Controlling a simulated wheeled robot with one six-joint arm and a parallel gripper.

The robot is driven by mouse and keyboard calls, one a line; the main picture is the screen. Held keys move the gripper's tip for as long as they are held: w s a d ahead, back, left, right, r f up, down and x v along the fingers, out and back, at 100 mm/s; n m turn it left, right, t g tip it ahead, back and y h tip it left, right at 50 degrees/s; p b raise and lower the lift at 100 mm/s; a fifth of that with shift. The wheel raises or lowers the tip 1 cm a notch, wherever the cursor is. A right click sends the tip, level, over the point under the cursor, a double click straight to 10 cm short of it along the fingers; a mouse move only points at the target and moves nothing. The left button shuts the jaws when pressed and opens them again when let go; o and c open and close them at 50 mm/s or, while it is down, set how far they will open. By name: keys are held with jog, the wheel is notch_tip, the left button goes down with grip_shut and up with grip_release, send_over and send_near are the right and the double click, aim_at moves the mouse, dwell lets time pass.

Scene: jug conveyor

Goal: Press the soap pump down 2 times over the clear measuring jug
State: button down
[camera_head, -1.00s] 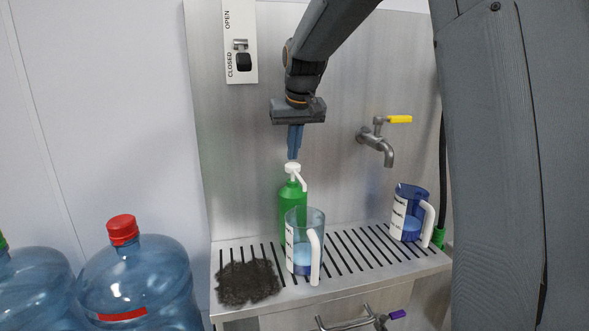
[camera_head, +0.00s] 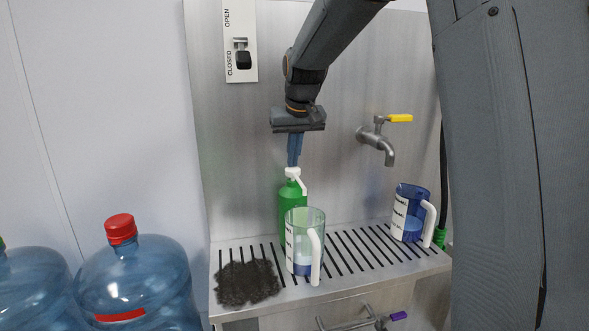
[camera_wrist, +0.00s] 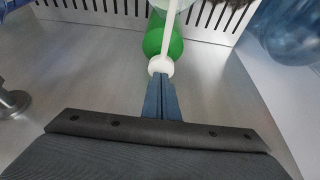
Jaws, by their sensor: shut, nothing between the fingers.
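The green soap bottle (camera_head: 291,204) with a white pump head (camera_head: 293,173) stands upright on the slotted shelf, behind the clear measuring jug (camera_head: 305,243). The jug has a white handle and some bluish liquid low inside it. The pump's spout points toward the jug. My gripper (camera_head: 294,164) is shut and empty, pointing down with its fingertips on or just above the pump head. In the wrist view, the fingertips (camera_wrist: 160,78) meet the white pump head (camera_wrist: 160,66), with the green bottle (camera_wrist: 163,40) beyond. I cannot tell exactly how hard they touch.
A blue-tinted jug (camera_head: 411,213) stands on the right of the slotted shelf (camera_head: 352,255), below a tap (camera_head: 377,140) with a yellow handle. A dark fuzzy patch (camera_head: 247,283) lies at the shelf's left. Large water bottles (camera_head: 134,280) stand at the lower left.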

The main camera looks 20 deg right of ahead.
jog(key=shift+r+p, duration=0.95)
jog(key=shift+r, duration=0.15)
jog(key=shift+f, duration=0.25)
jog(key=shift+f+b, duration=0.55)
jog(key=shift+f, duration=0.4)
jog(key=shift+r+p, duration=0.9)
jog(key=shift+r, duration=0.35)
